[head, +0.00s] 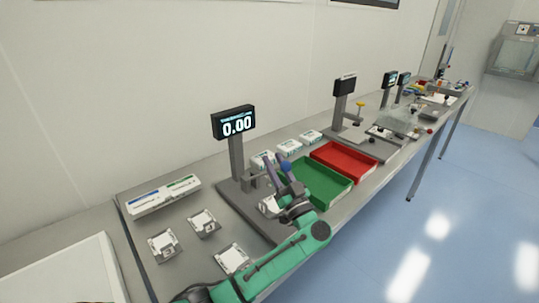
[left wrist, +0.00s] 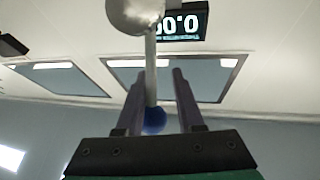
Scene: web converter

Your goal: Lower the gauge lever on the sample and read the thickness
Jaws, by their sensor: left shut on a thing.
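The thickness gauge stands on the bench, with a dark base (head: 234,205), a grey column (head: 236,158) and a display (head: 235,123) reading 0.00. The display also shows upside down in the left wrist view (left wrist: 190,22). The lever's blue knob (left wrist: 154,121) sits between the fingers of my left gripper (left wrist: 154,95), which is shut on it. The lever's pale rod (left wrist: 151,72) runs from the knob to a round grey part (left wrist: 136,10). In the head view my left gripper (head: 279,170) partly hides the gauge head. A whitish sample (head: 268,204) is partly visible on the base.
A green tray (head: 335,196) and a red tray (head: 356,148) lie right of the gauge. Several small white sample holders (head: 203,222) lie to its left, near a marked white strip (head: 164,194). Another instrument with a display (head: 344,85) stands farther back.

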